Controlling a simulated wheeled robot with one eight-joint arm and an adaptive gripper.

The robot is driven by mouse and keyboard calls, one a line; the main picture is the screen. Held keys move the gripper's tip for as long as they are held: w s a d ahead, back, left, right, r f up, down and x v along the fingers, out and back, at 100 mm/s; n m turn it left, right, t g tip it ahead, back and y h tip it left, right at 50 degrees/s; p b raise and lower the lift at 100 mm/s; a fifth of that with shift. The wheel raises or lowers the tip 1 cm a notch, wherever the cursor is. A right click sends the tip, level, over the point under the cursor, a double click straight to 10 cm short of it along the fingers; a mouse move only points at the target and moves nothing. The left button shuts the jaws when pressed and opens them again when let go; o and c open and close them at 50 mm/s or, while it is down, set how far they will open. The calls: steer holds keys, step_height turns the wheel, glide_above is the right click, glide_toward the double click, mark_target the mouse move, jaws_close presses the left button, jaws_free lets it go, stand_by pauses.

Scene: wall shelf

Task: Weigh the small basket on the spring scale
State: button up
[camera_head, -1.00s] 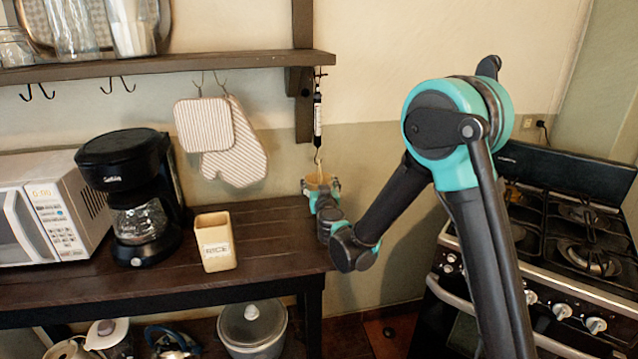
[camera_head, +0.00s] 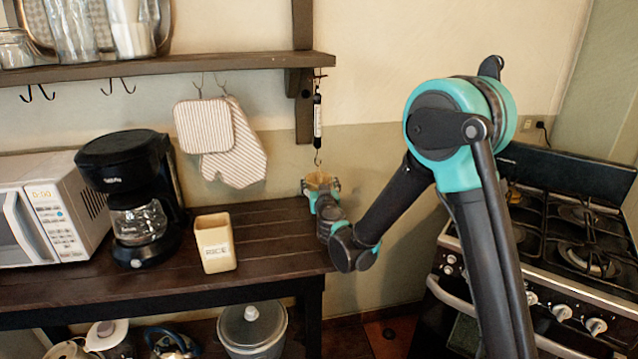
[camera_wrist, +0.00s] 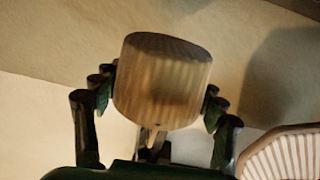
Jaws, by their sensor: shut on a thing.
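The small basket (camera_head: 319,181) is pale and woven. My gripper (camera_head: 322,190) is shut around its sides and holds it off to the right end of the counter. In the wrist view the basket (camera_wrist: 162,82) sits between the fingers, with a small pale piece showing at its lower edge. The spring scale (camera_head: 317,115), a slim black tube with a white face, hangs from the shelf bracket. Its hook (camera_head: 318,158) hangs just above the basket. I see no clear contact between them; the basket's handle is hard to make out.
The counter (camera_head: 275,235) holds a rice container (camera_head: 215,243), a coffee maker (camera_head: 135,200) and a microwave (camera_head: 50,210). An oven mitt (camera_head: 240,150) and a pot holder (camera_head: 203,125) hang on the wall. A stove (camera_head: 570,240) stands at the right.

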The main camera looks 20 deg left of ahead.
steer(key=shift+d+r, duration=0.1)
stand_by(0.3)
steer(key=shift+w+d+r, duration=0.25)
steer(key=shift+d+r, duration=0.1)
steer(key=shift+r, duration=0.25)
steer(key=shift+w+d, duration=0.5)
steer(key=shift+d, duration=0.35)
steer(key=shift+w+d, duration=0.55)
steer(key=shift+d, duration=0.25)
steer(key=shift+w+d, duration=0.5)
steer(key=shift+d, duration=0.35)
steer(key=shift+d, duration=0.1)
steer(key=shift+c, duration=0.5)
